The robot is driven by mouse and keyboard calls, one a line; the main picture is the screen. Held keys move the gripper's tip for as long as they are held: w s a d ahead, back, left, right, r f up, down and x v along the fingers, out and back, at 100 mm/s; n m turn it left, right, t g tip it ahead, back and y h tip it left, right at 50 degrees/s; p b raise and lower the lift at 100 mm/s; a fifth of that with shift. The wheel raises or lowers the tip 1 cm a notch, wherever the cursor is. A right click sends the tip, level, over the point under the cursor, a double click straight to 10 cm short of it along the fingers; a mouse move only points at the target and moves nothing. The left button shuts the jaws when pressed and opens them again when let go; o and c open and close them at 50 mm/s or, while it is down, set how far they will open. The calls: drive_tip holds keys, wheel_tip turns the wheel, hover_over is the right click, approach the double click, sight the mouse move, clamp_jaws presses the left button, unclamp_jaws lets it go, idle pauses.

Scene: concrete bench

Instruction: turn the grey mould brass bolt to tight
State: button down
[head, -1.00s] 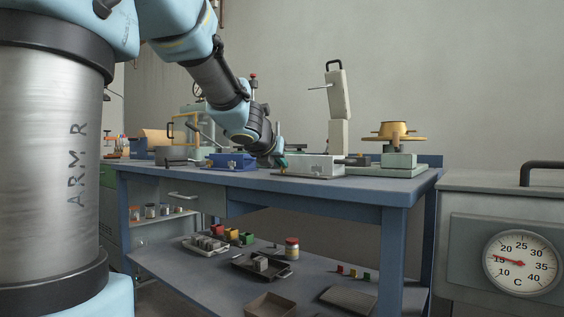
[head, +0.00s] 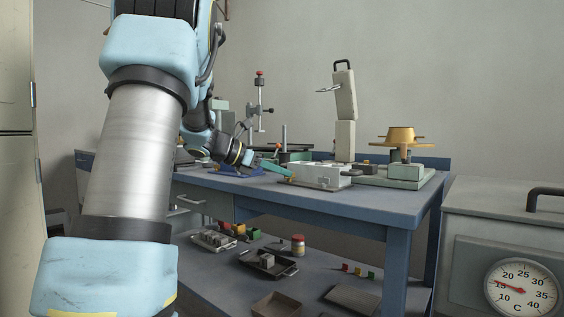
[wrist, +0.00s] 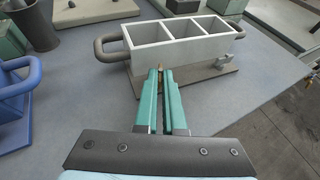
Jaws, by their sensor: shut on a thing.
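The grey mould (wrist: 190,45) is a light grey open box with three compartments and a dark looped handle at its left end, seen in the wrist view. It also shows on the bench in the head view (head: 322,176). My gripper (wrist: 160,72) has teal fingers close together at the near long side of the mould. Its fingertips are shut on the brass bolt (wrist: 160,68), of which only a small brass bit shows between them. In the head view my gripper (head: 284,171) reaches in from the left to the mould's side. The bolt's thread and seating are hidden.
A blue mould (wrist: 14,88) with a looped handle lies left of my fingers. Behind the grey mould stand a tall cream stand (head: 345,100) and a yellow round fixture (head: 398,136). The blue bench top (head: 370,202) is clear at the front right.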

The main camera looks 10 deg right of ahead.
drive_tip(key=shift+w+m+g+p, duration=0.15)
drive_tip(key=shift+m+g+p, duration=0.45)
drive_tip(key=shift+g+p, duration=0.1)
drive_tip(key=c, duration=1.3)
unclamp_jaws()
drive_tip(key=p+v, duration=0.2)
drive_tip(key=v, duration=0.8)
drive_tip(key=shift+a, duration=0.4)
